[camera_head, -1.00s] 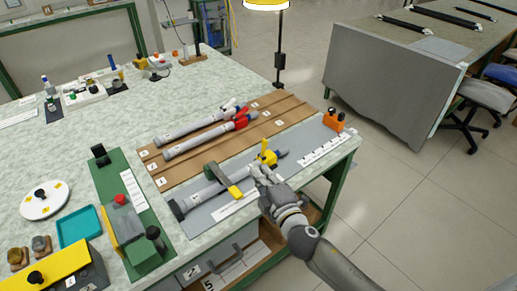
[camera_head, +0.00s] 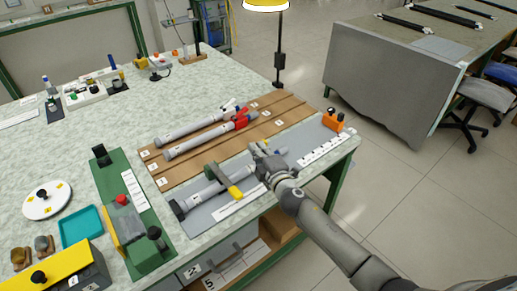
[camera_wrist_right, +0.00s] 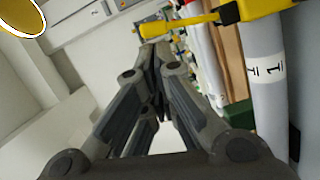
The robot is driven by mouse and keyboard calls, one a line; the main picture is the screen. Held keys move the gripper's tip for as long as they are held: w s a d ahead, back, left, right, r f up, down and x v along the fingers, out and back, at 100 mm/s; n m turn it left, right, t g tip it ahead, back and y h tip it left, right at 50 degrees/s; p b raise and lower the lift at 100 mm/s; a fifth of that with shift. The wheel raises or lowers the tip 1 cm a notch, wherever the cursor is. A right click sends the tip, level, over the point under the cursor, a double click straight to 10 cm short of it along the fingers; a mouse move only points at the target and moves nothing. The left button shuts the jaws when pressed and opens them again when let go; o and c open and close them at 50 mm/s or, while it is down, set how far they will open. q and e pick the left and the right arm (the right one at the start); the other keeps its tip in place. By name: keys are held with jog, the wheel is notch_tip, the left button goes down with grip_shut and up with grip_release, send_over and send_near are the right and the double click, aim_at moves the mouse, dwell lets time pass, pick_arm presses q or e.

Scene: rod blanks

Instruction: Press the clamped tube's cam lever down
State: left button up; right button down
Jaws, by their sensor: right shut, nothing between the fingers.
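The clamped tube (camera_head: 207,192) is a grey rod lying on the grey mat at the table's front, with a dark collar at its left end. My right gripper (camera_head: 258,150) is shut and empty above the tube's right part, hiding most of the yellow clamp there. In the right wrist view, the clamp's yellow lever (camera_wrist_right: 185,24) reaches left from its yellow body (camera_wrist_right: 262,8), with its end beside my fingertips (camera_wrist_right: 156,48). I cannot tell if they touch. My left gripper is out of view.
Two grey tubes (camera_head: 190,128) with red and white ends lie on the brown grooved board (camera_head: 280,112) behind. An orange block (camera_head: 333,121) stands at the right. A green fixture (camera_head: 133,215) with a red knob stands at the left.

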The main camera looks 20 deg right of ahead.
dwell(0.4)
jog(key=shift+w+d+r+m+p, duration=0.1)
jog(key=shift+d+m+p, duration=0.1)
jog(key=shift+m+p, duration=0.15)
